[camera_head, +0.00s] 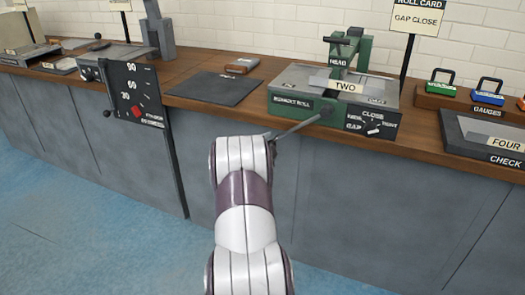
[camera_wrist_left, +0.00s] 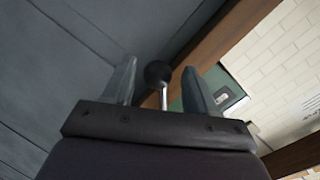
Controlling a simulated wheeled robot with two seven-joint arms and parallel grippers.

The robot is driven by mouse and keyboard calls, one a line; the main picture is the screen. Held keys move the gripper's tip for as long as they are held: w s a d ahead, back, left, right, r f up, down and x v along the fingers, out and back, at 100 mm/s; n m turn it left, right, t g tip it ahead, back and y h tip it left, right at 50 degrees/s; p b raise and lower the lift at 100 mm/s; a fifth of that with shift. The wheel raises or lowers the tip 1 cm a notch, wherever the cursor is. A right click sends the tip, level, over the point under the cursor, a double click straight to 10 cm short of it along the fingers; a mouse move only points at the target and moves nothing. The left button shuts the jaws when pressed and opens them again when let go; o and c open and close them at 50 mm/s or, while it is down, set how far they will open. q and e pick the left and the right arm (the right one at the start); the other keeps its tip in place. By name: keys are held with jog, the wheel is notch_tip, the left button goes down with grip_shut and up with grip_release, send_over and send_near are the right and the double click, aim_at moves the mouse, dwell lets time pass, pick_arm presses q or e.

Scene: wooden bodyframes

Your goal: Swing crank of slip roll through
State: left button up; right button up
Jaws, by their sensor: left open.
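The slip roll (camera_head: 290,103), a grey and green machine labelled TWO, stands on the wooden bench. In the left wrist view, my left gripper (camera_wrist_left: 158,76) is open. A black ball knob (camera_wrist_left: 158,73) on a bright metal stem stands between its two fingers, with visible space on both sides. In the head view my own arm hides most of the gripper and the crank's end. My right gripper is not in view.
A gap dial (camera_head: 373,130) is on the slip roll's front, and a ROLL CARD sign (camera_head: 417,20) stands behind. A dark mat (camera_head: 215,88) lies to the left, beyond it a black angle-scale panel (camera_head: 135,93). Gauges (camera_head: 487,97) and station FOUR (camera_head: 490,140) are right.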

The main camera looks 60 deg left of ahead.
pick_arm(q)
jog(key=p+v, duration=0.2)
jog(key=v, duration=0.9)
jog(key=shift+r, duration=0.1)
